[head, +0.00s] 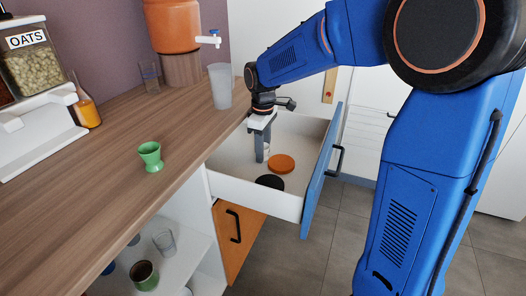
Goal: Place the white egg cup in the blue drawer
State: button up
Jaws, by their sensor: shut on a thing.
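The blue drawer (319,185) is pulled out below the counter, with a blue front and white walls. My gripper (263,152) reaches down into it, over its back left part. The gripper is shut on the white egg cup (267,149), which shows only as a small white patch beside the grey finger. The finger and the drawer's pale inside make it hard to see. I cannot tell whether the cup touches the drawer floor.
An orange disc (281,163) and a dark disc (270,182) lie in the drawer near the gripper. A frosted tumbler (220,87) stands on the counter close to my arm. A green egg cup (151,156) stands further left. An orange door (238,228) is below.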

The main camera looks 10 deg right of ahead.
jog(key=shift+f, duration=0.25)
jog(key=shift+f, duration=0.15)
jog(key=o, duration=1)
jog(key=shift+o, duration=0.2)
notch_tip(320, 180, up, 12)
jog(key=shift+d, duration=0.1)
